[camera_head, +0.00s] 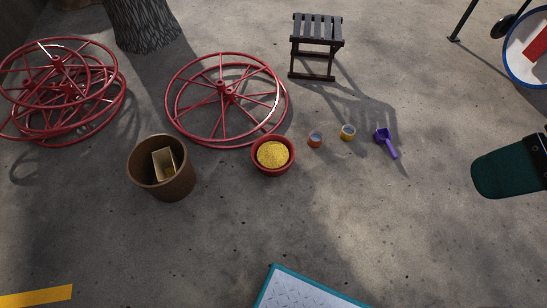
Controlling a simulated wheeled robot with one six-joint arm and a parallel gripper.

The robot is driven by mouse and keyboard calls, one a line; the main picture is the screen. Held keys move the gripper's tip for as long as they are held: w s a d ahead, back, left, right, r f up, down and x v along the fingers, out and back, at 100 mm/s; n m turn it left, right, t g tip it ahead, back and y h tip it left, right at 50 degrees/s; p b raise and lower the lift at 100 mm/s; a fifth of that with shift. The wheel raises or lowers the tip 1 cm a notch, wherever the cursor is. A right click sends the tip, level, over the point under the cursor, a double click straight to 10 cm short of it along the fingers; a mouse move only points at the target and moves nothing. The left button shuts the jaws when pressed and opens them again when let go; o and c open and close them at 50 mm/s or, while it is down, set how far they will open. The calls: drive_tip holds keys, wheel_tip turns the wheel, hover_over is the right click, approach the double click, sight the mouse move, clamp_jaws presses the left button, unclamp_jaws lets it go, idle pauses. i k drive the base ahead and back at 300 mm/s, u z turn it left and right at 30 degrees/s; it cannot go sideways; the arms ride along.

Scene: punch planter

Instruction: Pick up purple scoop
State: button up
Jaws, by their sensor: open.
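The purple scoop (386,142) lies on the concrete floor, right of the middle of the head view. Its wider bowl end is toward the upper left and its handle points to the lower right. Nothing touches or covers it. My gripper is not in view.
A red pot (288,165) of yellow grains and a brown pot (175,184) holding a gold-coloured block stand left. Red wheels (226,91) lie behind them. A dark stool (316,38) stands behind the scoop. A dark green object (506,170) is at right. Floor before the scoop is clear.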

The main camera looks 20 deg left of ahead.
sight(381, 136)
drive_tip(key=z, duration=0.3)
drive_tip(key=i, duration=1.45)
drive_tip(key=u, duration=0.9)
